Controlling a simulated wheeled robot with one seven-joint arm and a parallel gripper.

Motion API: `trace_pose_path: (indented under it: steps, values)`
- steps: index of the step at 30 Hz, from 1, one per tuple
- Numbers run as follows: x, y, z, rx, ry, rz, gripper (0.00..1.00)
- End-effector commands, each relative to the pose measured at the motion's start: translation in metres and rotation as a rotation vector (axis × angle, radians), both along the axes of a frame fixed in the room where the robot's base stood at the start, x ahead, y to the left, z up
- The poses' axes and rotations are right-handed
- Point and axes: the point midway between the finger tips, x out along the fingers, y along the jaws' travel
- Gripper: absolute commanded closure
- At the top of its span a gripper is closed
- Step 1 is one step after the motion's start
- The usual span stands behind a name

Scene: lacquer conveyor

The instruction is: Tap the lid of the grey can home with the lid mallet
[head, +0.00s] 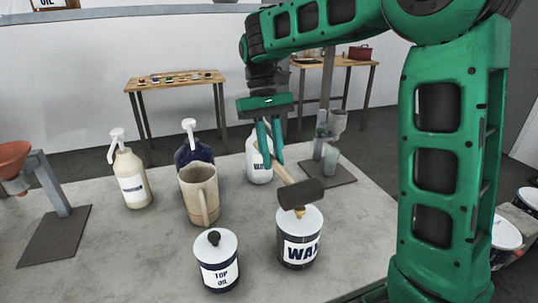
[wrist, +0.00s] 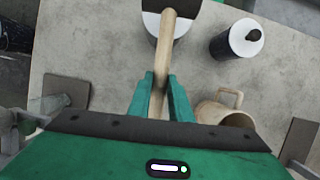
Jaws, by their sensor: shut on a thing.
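My gripper (head: 270,163) is shut on the wooden handle of the lid mallet; the handle (wrist: 168,65) also shows between the fingers in the wrist view. The mallet's dark head (head: 301,193) appears just above the can with the WAX label (head: 299,248), partly covering its pale lid. This can is dark grey with a white label and a yellowish knob on the lid. I cannot tell whether head and knob touch, or whether the lid is fully seated. A dark blue can labelled TOP OIL (head: 217,270) stands to its left, its pale lid bearing a black knob.
A beige jug (head: 198,195) stands behind the TOP OIL can. Pump bottles (head: 131,180) and a white bottle (head: 259,165) stand farther back. A funnel stand (head: 60,200) is at the left; another stand (head: 340,173) is behind right. The table's front left is clear.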

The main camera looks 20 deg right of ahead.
Motion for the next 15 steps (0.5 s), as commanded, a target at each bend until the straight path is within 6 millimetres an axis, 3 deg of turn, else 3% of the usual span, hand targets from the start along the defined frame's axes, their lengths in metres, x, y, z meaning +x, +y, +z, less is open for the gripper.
trace_pose_path:
  steps: [15]
  values:
    - [-0.0001,0.0005,-0.003,0.0,0.001,0.001,1.0]
